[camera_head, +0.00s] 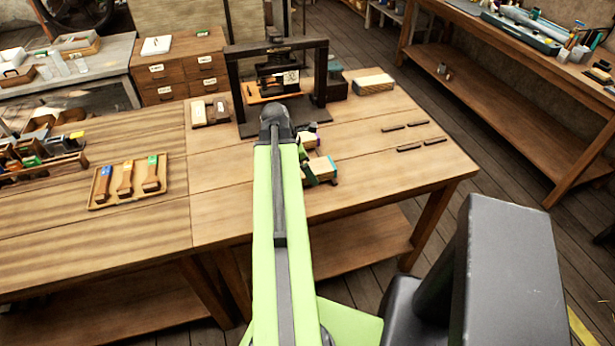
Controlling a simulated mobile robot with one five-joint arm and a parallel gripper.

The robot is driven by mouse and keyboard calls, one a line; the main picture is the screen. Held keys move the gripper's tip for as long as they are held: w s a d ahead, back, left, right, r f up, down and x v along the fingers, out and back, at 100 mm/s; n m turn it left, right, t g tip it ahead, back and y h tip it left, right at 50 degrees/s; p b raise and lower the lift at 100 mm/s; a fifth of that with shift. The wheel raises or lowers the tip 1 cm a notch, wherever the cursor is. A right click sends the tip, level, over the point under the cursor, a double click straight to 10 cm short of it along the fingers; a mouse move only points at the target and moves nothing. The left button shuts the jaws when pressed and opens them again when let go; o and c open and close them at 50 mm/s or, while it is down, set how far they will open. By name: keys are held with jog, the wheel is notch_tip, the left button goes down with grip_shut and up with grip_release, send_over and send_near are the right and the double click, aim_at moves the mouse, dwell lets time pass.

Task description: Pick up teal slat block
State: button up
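A small block with a pale wood top and teal at its edge (323,167) lies on the workbench, just right of my green arm. It looks like the teal slat block, but its left part is crowded by dark green shapes that I cannot tell apart. My arm reaches forward over the bench and its far joint sits left of and beyond the block.
A small block with purple (308,139) lies just behind. A dark handwheel press (322,85) stands at the back. Several dark strips (408,147) lie on the right. A tray of brushes (103,186) is on the left. The bench's front right is clear.

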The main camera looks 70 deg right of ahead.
jog(key=shift+r, duration=0.1)
jog(key=shift+c, duration=0.3)
jog(key=c, duration=1.7)
jog(key=shift+c, duration=0.2)
